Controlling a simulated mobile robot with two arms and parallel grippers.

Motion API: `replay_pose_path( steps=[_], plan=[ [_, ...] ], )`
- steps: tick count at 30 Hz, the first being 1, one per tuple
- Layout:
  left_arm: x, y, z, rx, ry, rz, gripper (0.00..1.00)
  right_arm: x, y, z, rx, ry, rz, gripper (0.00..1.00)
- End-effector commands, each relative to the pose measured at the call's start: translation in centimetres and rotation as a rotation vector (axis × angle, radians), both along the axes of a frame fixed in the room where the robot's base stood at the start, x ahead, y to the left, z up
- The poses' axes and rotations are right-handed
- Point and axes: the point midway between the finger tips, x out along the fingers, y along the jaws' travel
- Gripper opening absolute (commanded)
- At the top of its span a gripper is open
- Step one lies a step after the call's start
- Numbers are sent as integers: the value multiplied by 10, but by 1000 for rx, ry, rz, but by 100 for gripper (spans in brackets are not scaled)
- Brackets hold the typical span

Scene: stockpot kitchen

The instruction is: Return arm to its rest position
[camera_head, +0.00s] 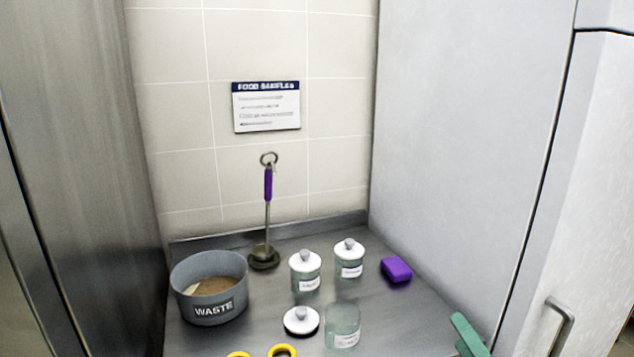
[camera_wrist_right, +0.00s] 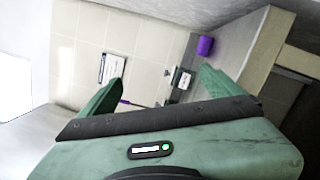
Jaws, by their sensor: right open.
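My right gripper (camera_head: 467,336) shows only as a green part at the bottom right of the head view, at the right edge of the steel counter. In the right wrist view its two green fingers (camera_wrist_right: 160,92) stand wide apart with nothing between them. Past them, the tiled wall, the sign and the counter appear turned sideways. My left gripper is in neither view.
The steel counter (camera_head: 250,338) holds a grey WASTE pot (camera_head: 212,306), a purple-handled ladle (camera_head: 268,185), two lidded jars (camera_head: 305,278) (camera_head: 349,266), an open jar (camera_head: 342,330), a loose lid (camera_head: 301,320), a purple block (camera_head: 396,270) and yellow rings (camera_head: 282,350). Tall panels flank it.

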Motion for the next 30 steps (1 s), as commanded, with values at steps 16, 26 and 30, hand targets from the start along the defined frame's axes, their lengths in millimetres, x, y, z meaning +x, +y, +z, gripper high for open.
replay_pose_path(
  steps=[16,26,30],
  plan=[
    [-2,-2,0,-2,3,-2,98,-170,21,-167,1303,869,-752,94],
    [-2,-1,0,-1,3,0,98,-267,66,-191,1553,1156,-1060,94],
    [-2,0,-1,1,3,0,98,-292,78,-202,1592,1233,-1155,94]
  ],
)
